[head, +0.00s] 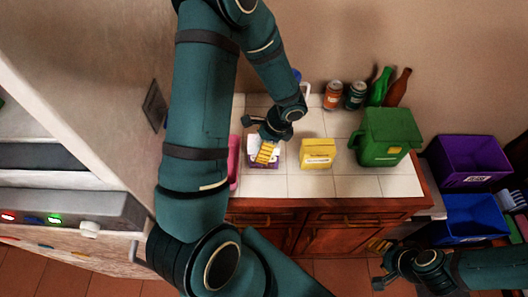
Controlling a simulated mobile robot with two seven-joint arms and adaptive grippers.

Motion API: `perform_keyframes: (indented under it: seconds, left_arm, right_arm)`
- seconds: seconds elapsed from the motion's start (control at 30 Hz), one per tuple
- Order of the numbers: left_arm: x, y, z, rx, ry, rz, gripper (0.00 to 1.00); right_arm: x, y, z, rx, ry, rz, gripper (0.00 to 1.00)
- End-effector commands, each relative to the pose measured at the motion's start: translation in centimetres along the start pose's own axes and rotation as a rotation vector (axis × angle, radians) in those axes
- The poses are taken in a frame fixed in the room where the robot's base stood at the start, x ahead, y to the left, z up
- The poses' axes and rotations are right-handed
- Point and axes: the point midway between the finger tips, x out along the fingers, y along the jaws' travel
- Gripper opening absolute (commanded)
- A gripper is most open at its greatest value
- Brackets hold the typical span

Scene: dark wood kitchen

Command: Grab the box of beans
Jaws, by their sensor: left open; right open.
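A yellow box (318,154) stands upright on the white tiled counter. A second package, purple and white with yellow pieces on its front (265,155), stands left of it. I cannot read either label, so I cannot tell which holds beans. My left gripper (258,130) is open just above and behind the purple and white package; whether it touches it is unclear. My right gripper (382,268) is open and empty at the lower right, in front of the counter and away from both packages.
A green bin (386,137) stands right of the yellow box. Two cans (333,95) and two bottles (398,88) stand at the back. A pink item (234,162) is at the counter's left. Purple (468,158) and blue (472,220) crates are at right. The front tiles are clear.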

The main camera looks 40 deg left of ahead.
Motion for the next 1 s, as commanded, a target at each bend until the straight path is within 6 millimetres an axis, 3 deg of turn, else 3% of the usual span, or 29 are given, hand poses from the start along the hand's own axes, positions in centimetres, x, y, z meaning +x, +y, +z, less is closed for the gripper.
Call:
perform_keyframes:
  seconds: [1.0]
  left_arm:
    - [0.39, -0.01, -0.2, 0.0, 0.001, 0.0, 0.88]
  right_arm:
    - [0.6, 0.24, 0.09, 0.0, 0.0, 0.0, 0.47]
